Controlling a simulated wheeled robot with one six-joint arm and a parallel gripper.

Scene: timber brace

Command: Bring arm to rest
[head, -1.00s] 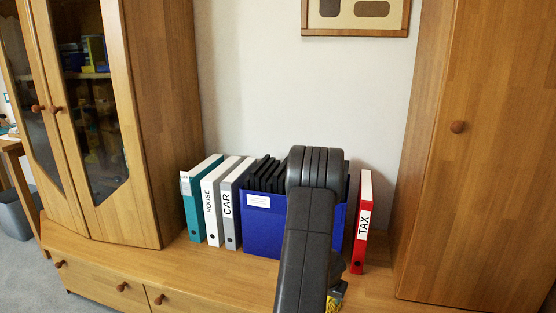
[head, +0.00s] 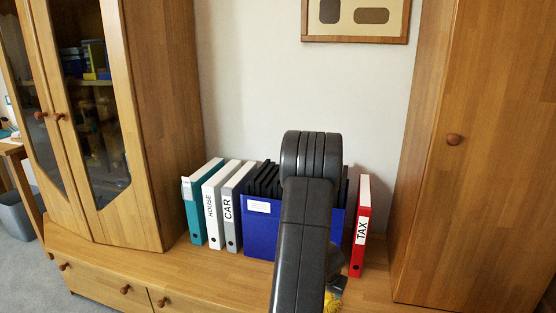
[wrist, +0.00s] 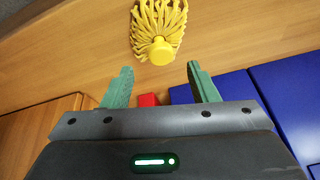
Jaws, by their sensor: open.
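My gripper (wrist: 160,84) shows in the wrist view with its two green fingers spread apart and nothing between them. It is over the wooden cabinet top. A yellow object with many strands and a round knob (wrist: 161,50) lies on the wood just beyond the fingertips, apart from them. In the head view my black arm is bent in front of the blue box, and my gripper is mostly hidden behind it.
A blue box (head: 262,232) of black folders stands behind my arm. Teal, white HOUSE (head: 213,218) and grey CAR (head: 231,217) binders stand left of it, a red TAX binder (head: 359,228) right. Tall cabinets (head: 455,190) flank both sides. The left cabinet top is clear.

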